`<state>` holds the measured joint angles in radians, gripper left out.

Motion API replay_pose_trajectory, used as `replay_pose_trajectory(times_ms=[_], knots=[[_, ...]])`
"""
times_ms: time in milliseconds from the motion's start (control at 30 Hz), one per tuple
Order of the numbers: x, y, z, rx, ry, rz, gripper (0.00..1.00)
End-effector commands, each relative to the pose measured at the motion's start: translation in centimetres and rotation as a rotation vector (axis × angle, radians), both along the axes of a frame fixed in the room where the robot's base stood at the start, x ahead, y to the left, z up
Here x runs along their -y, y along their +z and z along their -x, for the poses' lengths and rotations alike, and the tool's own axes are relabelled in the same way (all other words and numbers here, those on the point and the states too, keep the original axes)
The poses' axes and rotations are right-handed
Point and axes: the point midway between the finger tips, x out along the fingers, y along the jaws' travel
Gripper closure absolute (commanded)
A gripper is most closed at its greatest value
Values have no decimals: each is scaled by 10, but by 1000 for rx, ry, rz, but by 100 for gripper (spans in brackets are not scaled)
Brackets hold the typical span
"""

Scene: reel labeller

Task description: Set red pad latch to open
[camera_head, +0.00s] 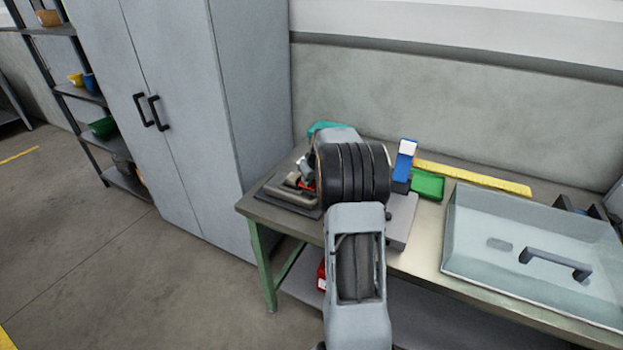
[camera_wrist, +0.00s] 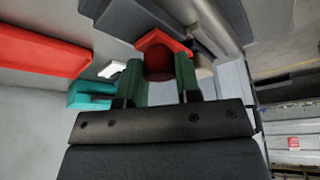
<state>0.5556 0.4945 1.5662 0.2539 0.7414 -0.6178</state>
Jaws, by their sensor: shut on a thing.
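The red pad latch (camera_wrist: 163,40) shows in the wrist view as a bright red angular piece with a dark red rounded part between my fingers. My gripper (camera_wrist: 160,68) has green fingers, one on each side of that rounded part, and is shut on it. The fingers hide part of the latch. In the head view only a sliver of red (camera_head: 309,185) shows beside my wrist, at the left end of the workbench. My arm covers most of the gripper there. I cannot tell the latch's exact position.
A grey machine base (camera_head: 286,196) lies by my gripper. A teal block (camera_wrist: 90,95) and a long red bar (camera_wrist: 40,48) are to the left in the wrist view. A blue stand (camera_head: 404,160), green tray (camera_head: 428,184) and clear-lidded case (camera_head: 500,225) stand right on the bench (camera_head: 425,250).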

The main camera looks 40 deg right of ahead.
Motion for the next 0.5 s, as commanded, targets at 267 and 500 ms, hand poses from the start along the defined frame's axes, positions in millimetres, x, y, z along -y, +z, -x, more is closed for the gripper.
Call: replay_pose_trajectory(times_ms=[267,500], knots=[[18,-1,32,1,-3,1,100],[19,0,33,-2,-2,1,68]])
